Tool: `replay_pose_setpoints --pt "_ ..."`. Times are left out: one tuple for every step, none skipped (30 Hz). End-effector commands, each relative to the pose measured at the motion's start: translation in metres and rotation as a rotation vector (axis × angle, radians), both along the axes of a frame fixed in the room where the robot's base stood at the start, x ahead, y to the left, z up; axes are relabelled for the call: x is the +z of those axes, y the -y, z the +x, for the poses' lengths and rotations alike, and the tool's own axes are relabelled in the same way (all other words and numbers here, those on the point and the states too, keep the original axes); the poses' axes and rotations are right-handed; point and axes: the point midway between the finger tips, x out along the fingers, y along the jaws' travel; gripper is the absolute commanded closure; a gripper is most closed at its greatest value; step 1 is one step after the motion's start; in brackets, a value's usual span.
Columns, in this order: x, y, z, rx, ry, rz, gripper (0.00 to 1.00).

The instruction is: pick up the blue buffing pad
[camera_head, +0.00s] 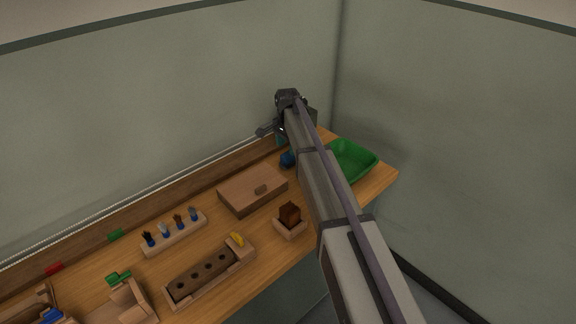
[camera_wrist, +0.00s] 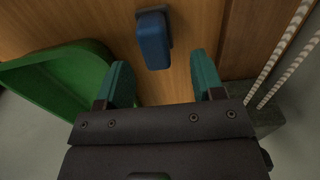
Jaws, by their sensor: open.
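The blue buffing pad (camera_wrist: 153,40) lies on the wooden bench in the wrist view, with a dark edge showing behind it. In the head view a small blue thing (camera_head: 287,159), which looks like the same pad, sits on the bench partly beside my arm. My gripper (camera_wrist: 162,75) is open and empty, its two teal fingers spread apart. The pad is just ahead of the fingertips, roughly centred across the gap. In the head view my gripper (camera_head: 278,135) is over the far end of the bench and partly hidden by its own wrist.
A green tray (camera_wrist: 45,80) lies left of the fingers in the wrist view; the head view shows it (camera_head: 362,165) at the bench's right end. A wooden box (camera_head: 252,189), a small holder with a brown block (camera_head: 290,214) and a tool rack (camera_head: 174,234) stand nearby. Ropes (camera_wrist: 278,55) run at the right.

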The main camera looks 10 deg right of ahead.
Motion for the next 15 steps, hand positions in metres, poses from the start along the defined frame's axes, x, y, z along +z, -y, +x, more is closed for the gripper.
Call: replay_pose_setpoints --pt "-0.009 0.000 -0.001 0.000 0.000 0.000 0.38" --pt "-0.014 0.000 -0.002 0.000 0.000 0.000 0.38" --pt "-0.023 0.000 -0.004 0.000 0.000 0.000 0.38" --pt "-0.030 0.000 -0.005 0.000 0.000 0.000 0.38" --pt "-0.037 0.000 -0.006 0.000 0.000 0.000 0.38" --pt "-0.045 0.000 -0.006 0.000 0.000 0.000 0.38" --pt "-0.049 0.000 -0.006 0.000 0.000 0.000 0.38" --pt "-0.052 0.000 -0.006 0.001 0.000 0.000 0.38" --pt "-0.054 0.000 -0.006 0.001 0.000 0.000 0.38" --pt "-0.053 0.000 -0.006 0.001 0.000 0.000 0.38" --pt "-0.052 0.000 -0.006 0.001 0.000 0.000 0.38" --pt "-0.050 0.000 -0.006 0.001 0.000 0.000 0.38" --pt "-0.049 0.000 -0.006 0.001 0.000 0.000 0.38" --pt "-0.049 0.000 -0.006 0.001 0.000 0.000 0.38" --pt "-0.049 0.000 -0.006 0.001 0.000 0.000 0.38"
